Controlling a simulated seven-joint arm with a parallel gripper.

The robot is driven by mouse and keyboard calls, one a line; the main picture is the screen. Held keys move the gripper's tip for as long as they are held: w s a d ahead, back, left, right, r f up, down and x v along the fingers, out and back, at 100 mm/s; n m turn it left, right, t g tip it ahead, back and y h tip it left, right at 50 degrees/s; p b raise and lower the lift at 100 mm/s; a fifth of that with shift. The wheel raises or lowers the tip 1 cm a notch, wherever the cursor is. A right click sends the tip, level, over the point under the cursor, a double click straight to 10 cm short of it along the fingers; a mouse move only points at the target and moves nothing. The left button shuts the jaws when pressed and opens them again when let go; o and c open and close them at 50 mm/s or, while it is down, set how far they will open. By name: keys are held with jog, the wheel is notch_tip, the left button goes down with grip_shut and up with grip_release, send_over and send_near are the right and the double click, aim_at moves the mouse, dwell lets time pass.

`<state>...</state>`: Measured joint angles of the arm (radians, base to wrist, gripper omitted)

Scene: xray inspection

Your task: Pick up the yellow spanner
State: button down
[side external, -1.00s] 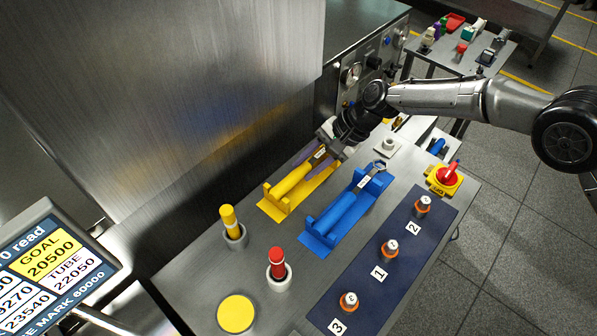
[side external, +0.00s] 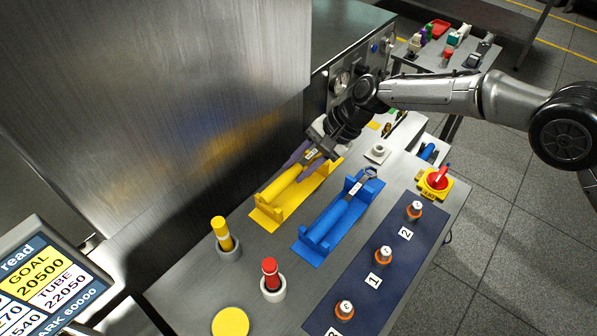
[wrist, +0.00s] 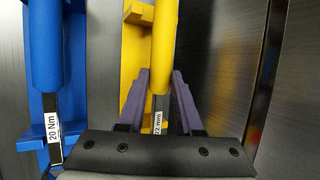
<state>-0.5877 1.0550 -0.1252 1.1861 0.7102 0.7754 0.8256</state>
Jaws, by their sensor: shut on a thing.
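The yellow spanner (side external: 284,186) lies in its yellow cradle (side external: 266,222), which stands on the metal bench beside the blue one. My gripper (side external: 308,157) is at the spanner's far end, shut on it just past the yellow handle. In the wrist view, the purple fingers of my gripper (wrist: 160,82) stand on either side of the yellow spanner (wrist: 164,45), near its "22 mm" label. The spanner's head is hidden by my gripper. I cannot tell any clear gap between spanner and cradle.
A blue spanner (side external: 336,212), labelled 20 Nm in the wrist view, lies in a blue cradle (side external: 307,251) to the right. A tall metal wall (side external: 200,90) is close on the left. Yellow (side external: 223,233) and red (side external: 270,272) cylinders stand in front. A red switch (side external: 437,179) stands at right.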

jog(key=s+d+r, duration=0.9)
jog(key=s+r, duration=0.1)
jog(key=shift+s+d+r, duration=0.15)
jog(key=shift+d+r, duration=0.1)
jog(key=c, duration=1.1)
grip_release()
grip_shut()
dwell(0.4)
